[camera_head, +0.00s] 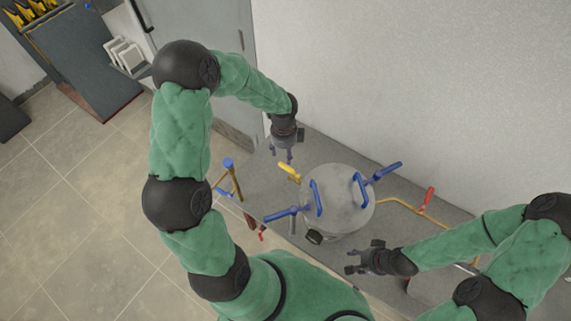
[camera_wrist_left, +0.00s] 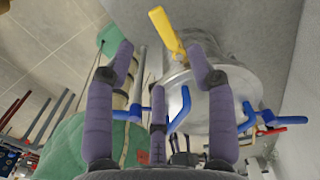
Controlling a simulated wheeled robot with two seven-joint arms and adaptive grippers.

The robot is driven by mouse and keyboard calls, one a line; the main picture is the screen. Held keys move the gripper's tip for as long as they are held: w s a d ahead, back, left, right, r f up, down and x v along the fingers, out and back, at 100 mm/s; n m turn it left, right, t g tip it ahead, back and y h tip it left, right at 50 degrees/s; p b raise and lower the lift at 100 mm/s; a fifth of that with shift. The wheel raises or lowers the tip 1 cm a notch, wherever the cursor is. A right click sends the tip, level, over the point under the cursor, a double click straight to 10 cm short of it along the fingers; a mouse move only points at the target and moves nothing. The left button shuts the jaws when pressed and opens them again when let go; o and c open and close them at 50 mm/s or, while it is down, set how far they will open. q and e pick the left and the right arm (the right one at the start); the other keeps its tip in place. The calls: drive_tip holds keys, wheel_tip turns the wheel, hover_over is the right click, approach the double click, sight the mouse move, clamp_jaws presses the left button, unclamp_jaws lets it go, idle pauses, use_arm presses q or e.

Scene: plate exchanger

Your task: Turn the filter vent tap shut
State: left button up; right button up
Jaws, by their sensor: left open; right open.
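A tap with a yellow handle (camera_head: 290,171) sits at the left side of the grey cylindrical vessel (camera_head: 350,192). I cannot tell from a label which handle is the filter vent tap. My left gripper (camera_head: 285,155) is open and empty, just above and beside the yellow handle, apart from it. In the left wrist view the yellow handle (camera_wrist_left: 167,32) shows beyond the spread fingers (camera_wrist_left: 160,75), near the vessel's rim. My right gripper (camera_head: 355,262) is open and empty, in front of the vessel at its lower right.
Blue handles stand left (camera_head: 281,215) and right (camera_head: 385,172) of the vessel, with blue grips (camera_head: 317,197) on its lid. A red-handled valve (camera_head: 428,198) is on a brass pipe further right. The wall is close behind. Open floor (camera_head: 80,190) lies left.

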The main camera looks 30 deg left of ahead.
sight(284, 167)
use_arm(q)
wheel_tip(284, 167, down, 9)
drive_tip(key=shift+f, duration=0.2)
idle(0.3)
clamp_jaws()
